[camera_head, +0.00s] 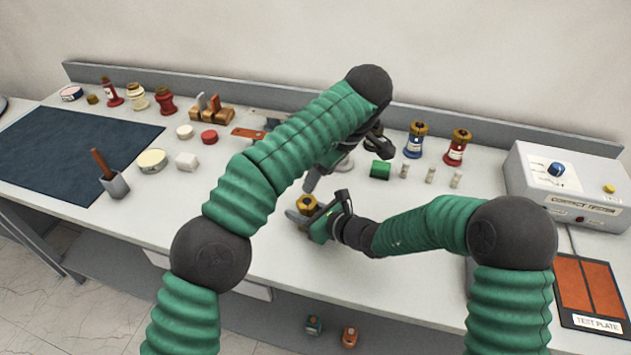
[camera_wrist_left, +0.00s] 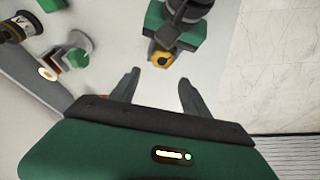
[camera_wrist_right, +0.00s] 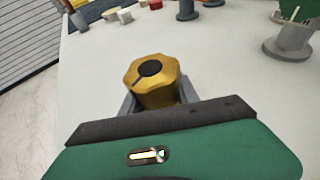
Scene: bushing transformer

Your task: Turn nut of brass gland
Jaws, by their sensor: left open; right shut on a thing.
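The brass gland (camera_head: 307,203), with a hexagonal golden nut and dark round centre, is near the bench's front edge. My right gripper (camera_head: 308,216) is shut on it. In the right wrist view, the gland (camera_wrist_right: 153,78) sits upright between the fingers, which hide its lower part. My left gripper (camera_head: 312,182) is open and empty, above and a little behind the gland. In the left wrist view, the brass gland (camera_wrist_left: 161,59) shows small beyond the spread fingertips (camera_wrist_left: 157,83), apart from them, with my right gripper (camera_wrist_left: 175,35) around it.
The contact tester box (camera_head: 568,185) and test plate (camera_head: 590,290) are at the right. Blue (camera_head: 415,140) and red (camera_head: 457,147) bushings stand behind, near a green block (camera_head: 380,169). A dark mat (camera_head: 75,150) and a brush cup (camera_head: 115,186) are left. The front middle bench is mostly clear.

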